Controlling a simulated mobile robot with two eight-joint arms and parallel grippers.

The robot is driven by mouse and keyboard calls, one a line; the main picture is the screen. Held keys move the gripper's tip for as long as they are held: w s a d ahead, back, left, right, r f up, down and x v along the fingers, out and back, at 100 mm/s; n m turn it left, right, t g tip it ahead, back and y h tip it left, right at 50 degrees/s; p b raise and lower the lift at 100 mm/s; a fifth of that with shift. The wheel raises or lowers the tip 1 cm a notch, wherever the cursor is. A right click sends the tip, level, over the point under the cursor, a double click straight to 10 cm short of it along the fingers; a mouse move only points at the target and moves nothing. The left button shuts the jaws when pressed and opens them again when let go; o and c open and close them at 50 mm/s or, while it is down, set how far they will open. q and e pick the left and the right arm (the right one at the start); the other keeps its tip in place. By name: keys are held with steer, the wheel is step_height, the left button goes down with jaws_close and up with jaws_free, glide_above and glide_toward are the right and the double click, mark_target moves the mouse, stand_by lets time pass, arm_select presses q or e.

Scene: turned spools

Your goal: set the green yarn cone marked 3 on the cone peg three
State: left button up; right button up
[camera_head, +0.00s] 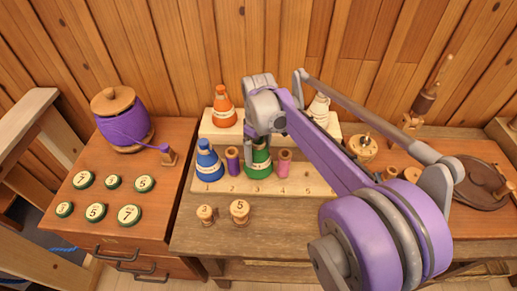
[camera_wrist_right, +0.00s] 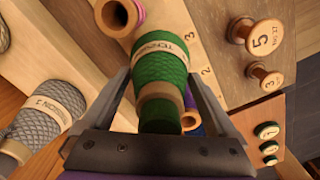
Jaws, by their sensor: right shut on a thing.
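The green yarn cone (camera_head: 259,166) with a pale label band is upright in the front row of the stepped wooden rack (camera_head: 318,181), behind the printed 3. It also shows in the wrist view (camera_wrist_right: 161,60), between my two fingers. My right gripper (camera_head: 260,146) comes down from above and is shut on the cone's upper part. Peg three is hidden by the cone, and I cannot tell whether the cone's base rests fully on the rack. My left gripper is not in view.
A blue cone (camera_head: 208,161) and a purple spool (camera_head: 233,160) stand left of the green cone, a pink spool (camera_head: 284,162) close on its right. An orange cone (camera_head: 222,107) and a pale cone (camera_head: 319,109) stand on the upper step. Two wooden spools (camera_head: 239,211) stand in front.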

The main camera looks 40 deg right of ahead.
stand_by(0.3)
steer(key=shift+f+b, duration=0.55)
steer(key=shift+f, duration=0.35)
stand_by(0.9)
steer(key=shift+f, duration=0.65)
steer(key=o, duration=1.5)
